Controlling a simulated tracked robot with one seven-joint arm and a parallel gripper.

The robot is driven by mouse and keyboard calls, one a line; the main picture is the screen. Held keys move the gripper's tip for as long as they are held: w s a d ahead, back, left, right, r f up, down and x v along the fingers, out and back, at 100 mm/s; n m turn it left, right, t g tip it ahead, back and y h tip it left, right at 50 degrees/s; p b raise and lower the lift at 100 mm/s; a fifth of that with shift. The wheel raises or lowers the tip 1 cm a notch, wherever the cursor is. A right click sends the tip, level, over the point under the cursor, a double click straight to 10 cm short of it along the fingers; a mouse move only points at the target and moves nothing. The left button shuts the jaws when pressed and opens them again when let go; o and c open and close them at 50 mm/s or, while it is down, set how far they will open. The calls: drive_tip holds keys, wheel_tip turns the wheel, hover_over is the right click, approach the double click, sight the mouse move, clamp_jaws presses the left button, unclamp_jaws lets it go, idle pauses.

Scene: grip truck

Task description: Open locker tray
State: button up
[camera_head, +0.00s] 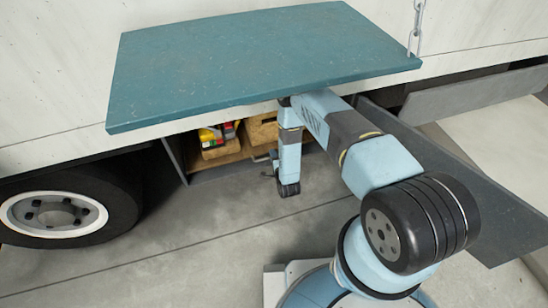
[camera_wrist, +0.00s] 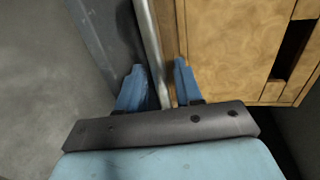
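The locker (camera_head: 187,168) is a dark recess in the truck's side below a teal board. Its tray is hard to tell apart from the locker; wooden boxes (camera_head: 222,150) stand inside, one holding red and yellow items. My arm reaches under the board, and my gripper (camera_head: 270,162) is at the locker front, small and partly hidden. In the wrist view my gripper (camera_wrist: 159,72) has its two blue fingers apart. A thin grey metal edge (camera_wrist: 147,40) runs between them, possibly the tray's rim. The right finger is close beside the wooden box (camera_wrist: 225,50). I cannot tell whether either finger touches the edge.
The teal board (camera_head: 250,55) juts out above my arm, with a chain (camera_head: 417,25) at its right corner. A truck wheel (camera_head: 65,210) stands at the left. A dark grey panel (camera_head: 455,170) hangs at the right. The concrete floor (camera_head: 210,255) in front is clear.

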clamp_jaws()
idle(0.3)
idle(0.4)
